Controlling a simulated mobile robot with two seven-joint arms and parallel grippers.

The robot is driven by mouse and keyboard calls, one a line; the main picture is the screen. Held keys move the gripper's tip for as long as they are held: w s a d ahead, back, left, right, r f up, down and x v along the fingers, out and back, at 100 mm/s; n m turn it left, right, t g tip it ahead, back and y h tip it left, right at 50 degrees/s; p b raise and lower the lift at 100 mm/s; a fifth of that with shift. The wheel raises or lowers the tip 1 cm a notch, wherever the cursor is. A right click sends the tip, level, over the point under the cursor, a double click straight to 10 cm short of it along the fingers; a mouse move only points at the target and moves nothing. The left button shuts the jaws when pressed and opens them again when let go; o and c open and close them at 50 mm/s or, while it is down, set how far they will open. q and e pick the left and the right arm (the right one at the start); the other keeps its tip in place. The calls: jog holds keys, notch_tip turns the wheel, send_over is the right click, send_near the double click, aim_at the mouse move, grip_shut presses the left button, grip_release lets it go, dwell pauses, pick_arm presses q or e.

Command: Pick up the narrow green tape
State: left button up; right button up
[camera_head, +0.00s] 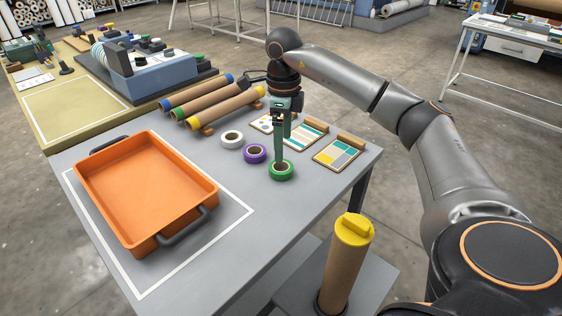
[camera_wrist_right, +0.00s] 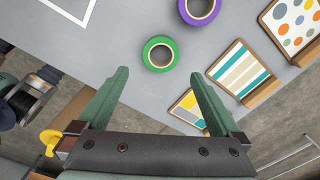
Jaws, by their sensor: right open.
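The green tape (camera_head: 281,176) lies flat on the grey table near its right edge. In the right wrist view the green tape (camera_wrist_right: 159,69) sits just beyond the fingertips, roughly centred between them. My right gripper (camera_head: 281,158) points down over the green tape, and one finger hides part of its far rim. In the right wrist view the right gripper (camera_wrist_right: 158,75) has its fingers spread wide with nothing between them. My left gripper is not in view.
A purple tape (camera_head: 255,160) and a white tape (camera_head: 232,146) lie left of the green one. Sample boards (camera_head: 337,153) lie close on the right. An orange tray (camera_head: 150,226) fills the left. Several capped rolls (camera_head: 222,105) lie behind. A yellow-capped tube (camera_head: 345,262) stands at the front.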

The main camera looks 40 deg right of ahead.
aim_at(282, 166)
notch_tip(282, 166, down, 7)
jog(key=shift+w+b, duration=0.1)
jog(key=shift+b, duration=0.45)
jog(key=c, duration=1.2)
jog(key=shift+r, duration=0.15)
jog(key=shift+c, duration=0.2)
